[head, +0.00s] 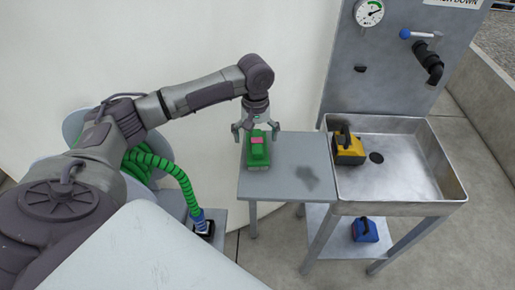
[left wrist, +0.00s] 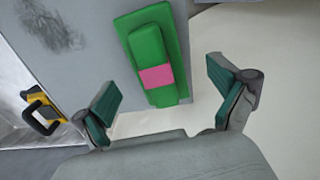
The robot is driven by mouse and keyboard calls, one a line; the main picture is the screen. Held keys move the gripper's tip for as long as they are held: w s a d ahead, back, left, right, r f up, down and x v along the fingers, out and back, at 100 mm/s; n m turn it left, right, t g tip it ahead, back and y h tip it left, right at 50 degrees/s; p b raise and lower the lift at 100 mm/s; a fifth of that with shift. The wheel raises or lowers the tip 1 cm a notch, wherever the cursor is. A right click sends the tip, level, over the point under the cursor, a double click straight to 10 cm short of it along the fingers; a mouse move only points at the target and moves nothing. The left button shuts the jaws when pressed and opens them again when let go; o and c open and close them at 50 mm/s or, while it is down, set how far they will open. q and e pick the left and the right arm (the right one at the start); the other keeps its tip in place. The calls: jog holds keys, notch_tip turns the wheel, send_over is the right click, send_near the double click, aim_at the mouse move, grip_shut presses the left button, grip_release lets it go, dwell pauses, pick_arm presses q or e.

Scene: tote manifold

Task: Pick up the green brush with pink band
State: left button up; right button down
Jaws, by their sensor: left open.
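The green brush with pink band (head: 258,155) lies on the left part of a grey side table. It also shows in the left wrist view (left wrist: 150,48), with the pink band across its raised green part. My left gripper (head: 256,132) is open, at the far end of the brush in the head view. In the left wrist view the two fingers (left wrist: 172,95) stand apart, and the brush shows beyond and between them. I see no contact between fingers and brush. My right gripper is not in view.
The grey table (head: 287,185) has a dark smudge and free room right of the brush. A green hose (head: 165,165) hangs at left.

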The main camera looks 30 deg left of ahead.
aim_at(257, 142)
pick_arm(q)
jog(key=f, duration=0.4)
jog(key=shift+d+f, duration=0.2)
jog(key=shift+d, duration=0.1)
jog(key=shift+f, duration=0.4)
jog(key=shift+c, duration=1.4)
jog(key=c, duration=1)
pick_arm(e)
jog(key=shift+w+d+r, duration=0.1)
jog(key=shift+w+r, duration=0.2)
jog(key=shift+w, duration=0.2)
